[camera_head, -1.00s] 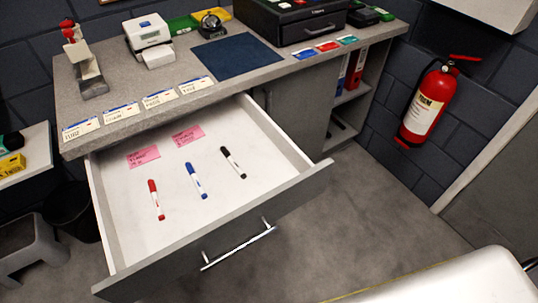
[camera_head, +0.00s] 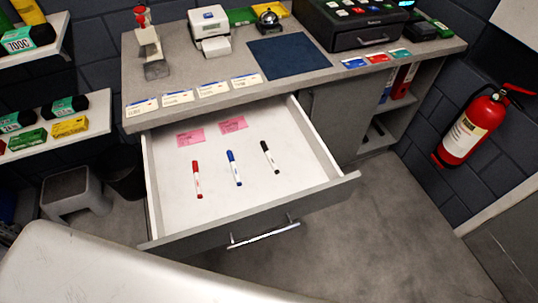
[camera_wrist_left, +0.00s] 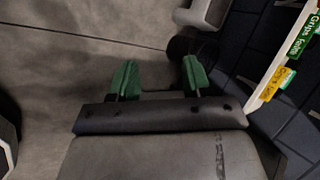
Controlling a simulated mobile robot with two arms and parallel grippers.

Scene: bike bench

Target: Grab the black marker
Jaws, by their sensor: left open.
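The black marker (camera_head: 269,157) lies in the open drawer (camera_head: 190,228), on the right of the row of markers, near the drawer's right side. A blue marker (camera_head: 234,168) and a red marker (camera_head: 197,179) lie to its left. My left gripper (camera_wrist_left: 158,78) shows in the left wrist view with its two green fingers apart and nothing between them. It is over the floor, away from the drawer, and no marker shows in that view. Neither gripper shows in the head view.
Two pink notes (camera_head: 233,125) lie at the back of the drawer. The bench top (camera_head: 185,61) above holds cards, a blue mat (camera_head: 289,57) and a black cash box (camera_head: 353,22). A grey stool (camera_head: 76,192) and shelves stand left. A fire extinguisher (camera_head: 470,128) hangs right.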

